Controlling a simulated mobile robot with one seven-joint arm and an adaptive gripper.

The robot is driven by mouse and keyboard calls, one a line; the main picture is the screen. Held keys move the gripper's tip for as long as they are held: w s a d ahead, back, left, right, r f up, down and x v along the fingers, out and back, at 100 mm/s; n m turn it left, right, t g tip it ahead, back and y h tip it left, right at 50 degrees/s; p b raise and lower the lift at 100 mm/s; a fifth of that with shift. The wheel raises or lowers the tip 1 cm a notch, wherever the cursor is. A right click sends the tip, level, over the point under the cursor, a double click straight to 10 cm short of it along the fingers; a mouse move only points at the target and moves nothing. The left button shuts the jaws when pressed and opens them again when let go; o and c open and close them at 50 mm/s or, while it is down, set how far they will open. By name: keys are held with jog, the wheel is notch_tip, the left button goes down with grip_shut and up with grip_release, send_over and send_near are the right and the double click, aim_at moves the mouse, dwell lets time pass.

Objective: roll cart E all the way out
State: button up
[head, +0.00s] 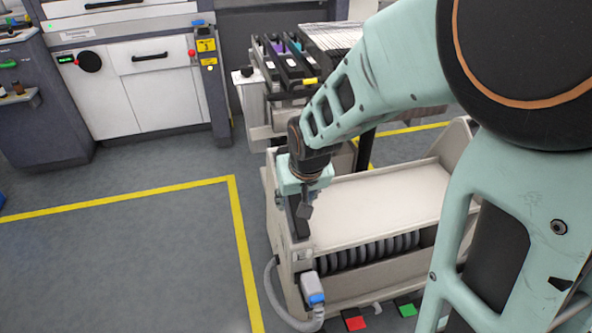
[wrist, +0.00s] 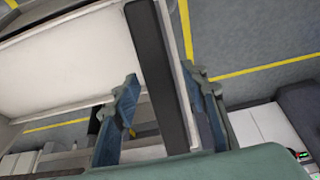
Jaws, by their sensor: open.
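A beige feeder cart (head: 395,203) with a flat pale top and a row of dark discs in its front stands right of centre in the head view. I cannot read a letter on it. A dark handle bar (wrist: 158,85) runs along its edge in the wrist view. My gripper (head: 305,205) is at the cart's left edge. In the wrist view my open gripper (wrist: 160,73) has one finger on each side of the bar, with visible gaps. The bar's far end and part of the cart are hidden by my arm.
A grey hose with a blue-tipped connector (head: 313,292) hangs at the cart's front left corner. Red (head: 355,322) and green (head: 406,308) pieces show low at its front. A machine with feeder slots (head: 285,62) stands behind. Floor marked with yellow lines (head: 240,240) lies clear to the left.

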notch_tip(320, 180, up, 10)
dwell(0.5)
jog(key=shift+a, duration=0.1)
